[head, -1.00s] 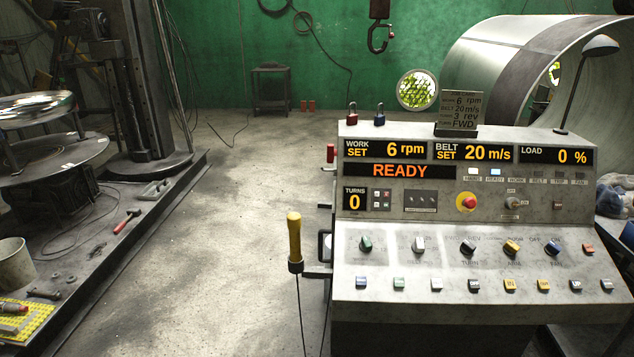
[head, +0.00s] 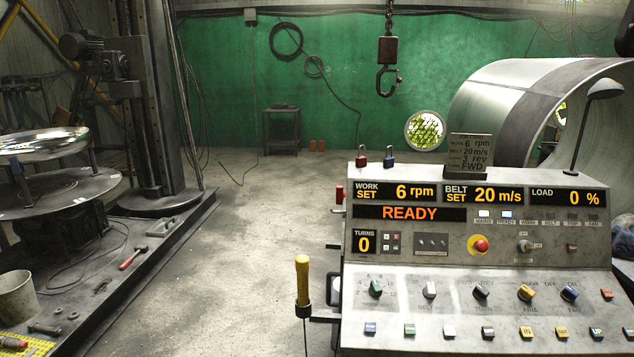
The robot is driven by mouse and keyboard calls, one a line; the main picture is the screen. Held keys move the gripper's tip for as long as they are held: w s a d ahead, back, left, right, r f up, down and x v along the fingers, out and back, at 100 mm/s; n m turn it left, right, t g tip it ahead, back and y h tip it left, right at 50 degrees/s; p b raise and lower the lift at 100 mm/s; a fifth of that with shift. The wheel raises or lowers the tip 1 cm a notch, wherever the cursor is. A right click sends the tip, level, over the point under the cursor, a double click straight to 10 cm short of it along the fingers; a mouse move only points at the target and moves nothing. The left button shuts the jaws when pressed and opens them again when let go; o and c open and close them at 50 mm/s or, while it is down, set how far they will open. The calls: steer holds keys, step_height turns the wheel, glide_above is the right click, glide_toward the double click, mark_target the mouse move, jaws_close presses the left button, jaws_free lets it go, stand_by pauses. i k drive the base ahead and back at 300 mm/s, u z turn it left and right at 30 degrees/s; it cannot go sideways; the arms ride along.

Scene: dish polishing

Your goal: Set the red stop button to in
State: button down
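The red stop button (head: 481,245) is a round red mushroom head on a yellow disc. It sits on the upright face of the grey control console (head: 400,253), below the READY display (head: 409,213) and right of a small dark socket plate. Whether the button is in or out cannot be told at this size. My gripper is not in view, and nothing touches the button.
Knobs and a row of push buttons cover the sloping lower panel (head: 470,310). A yellow-handled pendant (head: 302,280) hangs at the console's left side. A hook (head: 388,75) hangs above. Open concrete floor (head: 250,250) lies left of the console.

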mark_target(481, 246)
steer(key=z, duration=4.8)
steer(key=i, duration=0.1)
steer(key=u, duration=4.15)
steer(key=i, duration=0.4)
